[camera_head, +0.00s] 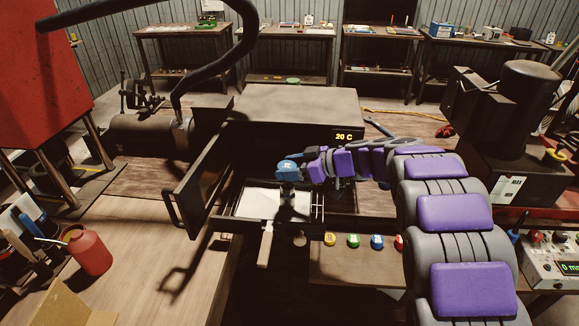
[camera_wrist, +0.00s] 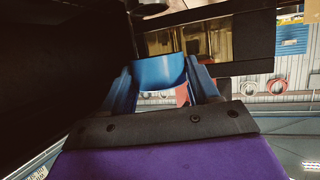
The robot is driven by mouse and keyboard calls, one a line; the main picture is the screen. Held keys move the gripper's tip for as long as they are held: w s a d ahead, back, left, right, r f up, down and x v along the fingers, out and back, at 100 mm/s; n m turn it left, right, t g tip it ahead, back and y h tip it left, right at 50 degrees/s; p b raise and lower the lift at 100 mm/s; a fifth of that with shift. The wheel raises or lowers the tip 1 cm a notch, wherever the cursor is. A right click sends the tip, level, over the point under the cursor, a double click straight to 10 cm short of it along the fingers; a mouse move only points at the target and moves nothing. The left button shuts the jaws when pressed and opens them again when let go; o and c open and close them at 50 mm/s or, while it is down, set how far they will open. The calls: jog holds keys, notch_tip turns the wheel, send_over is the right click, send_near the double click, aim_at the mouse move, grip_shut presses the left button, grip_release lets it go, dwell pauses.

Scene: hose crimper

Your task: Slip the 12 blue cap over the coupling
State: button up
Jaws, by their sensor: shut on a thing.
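My gripper (camera_head: 303,166) reaches from the right into the open dark box in the head view. It is shut on a blue cap (camera_head: 287,171) with a pale mark too small to read. In the wrist view the blue cap (camera_wrist: 160,72) sits between the two blue fingers of my gripper (camera_wrist: 165,88). Just below the cap, a small dark upright piece (camera_head: 287,191), perhaps the coupling, stands over a white plate (camera_head: 256,205). I cannot tell whether cap and piece touch.
The box (camera_head: 295,102) reads 20 C, and its door (camera_head: 195,180) stands open at the left. A wooden handle (camera_head: 265,246) sticks out in front.

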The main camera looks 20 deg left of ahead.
aim_at(289, 185)
jog(key=shift+f+p, duration=0.65)
jog(key=shift+f, duration=0.85)
notch_tip(289, 185, down, 2)
jog(key=b, duration=0.3)
jog(key=shift+b, duration=0.3)
jog(key=shift+f+b, duration=0.65)
jog(key=shift+f, duration=0.15)
jog(key=o, duration=1.3)
jog(key=p+v, duration=0.2)
jog(key=v, duration=1.5)
jog(key=shift+d+p, duration=0.2)
jog(key=shift+p, duration=0.15)
jog(key=shift+s, duration=0.1)
